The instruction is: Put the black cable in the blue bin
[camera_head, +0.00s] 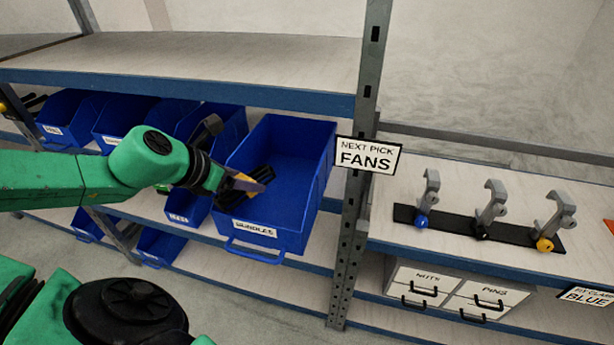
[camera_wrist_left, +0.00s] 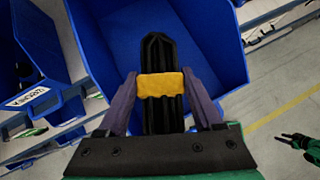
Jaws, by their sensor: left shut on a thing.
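The black cable (camera_wrist_left: 158,55) is a long bundle with a yellow-orange band (camera_wrist_left: 160,85) around its middle. My left gripper (camera_wrist_left: 159,76) is shut on it, with one finger on each side of the band. In the head view, my left gripper (camera_head: 247,183) is over the left side of the large blue bin (camera_head: 290,140), which is labelled BUNDLES and pulled forward. The cable (camera_head: 262,174) shows at the fingertips, over the bin's opening. Whether it touches the bin floor I cannot tell. A small green and black part at the wrist view's right edge may be my right gripper.
Several other blue bins (camera_head: 68,112) stand to the left on the same shelf. A metal post (camera_head: 352,230) with a FANS sign (camera_head: 368,156) rises right of the large bin. Further right are hooks on a black strip (camera_head: 475,228) and labelled drawers (camera_head: 450,288).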

